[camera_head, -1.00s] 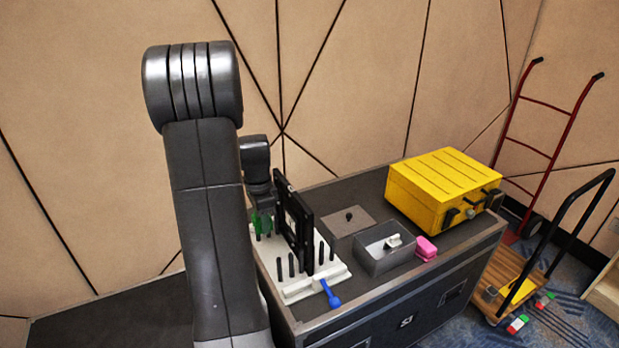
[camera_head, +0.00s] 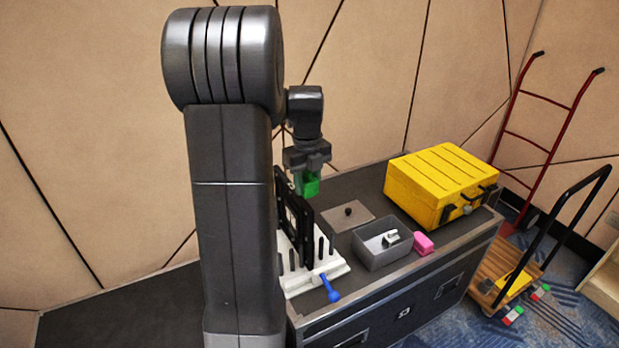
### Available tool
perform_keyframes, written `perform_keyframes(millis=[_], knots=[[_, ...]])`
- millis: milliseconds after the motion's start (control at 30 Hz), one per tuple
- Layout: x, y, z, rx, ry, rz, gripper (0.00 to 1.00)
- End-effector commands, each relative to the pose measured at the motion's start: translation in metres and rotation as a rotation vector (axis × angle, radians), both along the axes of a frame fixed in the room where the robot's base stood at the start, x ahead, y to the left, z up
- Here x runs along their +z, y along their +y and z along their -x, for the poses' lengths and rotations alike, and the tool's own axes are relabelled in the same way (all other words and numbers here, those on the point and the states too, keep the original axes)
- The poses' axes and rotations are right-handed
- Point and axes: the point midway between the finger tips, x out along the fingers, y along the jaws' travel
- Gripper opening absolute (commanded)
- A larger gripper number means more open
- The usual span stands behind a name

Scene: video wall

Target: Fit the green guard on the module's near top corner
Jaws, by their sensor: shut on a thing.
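The module stands upright in a white rack (camera_head: 327,276) with black pegs, on the dark case top. The guard appears just above or behind the module's top edge; I cannot tell the exact gap. My arm hides the left part of the rack and part of the module.
A blue tool (camera_head: 329,288) lies at the rack's front edge. A grey bin (camera_head: 383,250) with a light part inside, a pink block (camera_head: 424,243), a flat grey plate with a knob (camera_head: 348,215) and a yellow case (camera_head: 441,183) stand to the right.

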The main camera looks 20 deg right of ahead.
Motion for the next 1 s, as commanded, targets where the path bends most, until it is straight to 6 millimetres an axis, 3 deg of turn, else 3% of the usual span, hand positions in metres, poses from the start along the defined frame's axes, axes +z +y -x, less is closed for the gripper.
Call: perform_keyframes(millis=[233, 700, 1000], knots=[[0.002, -0.005, 0.003, -0.071, 0.0, 0.0, 0.14], [-0.038, -0.004, 0.003, -0.068, 0.001, 0.0, 0.14], [-0.043, -0.004, 0.003, -0.068, 0.0, 0.0, 0.14]])
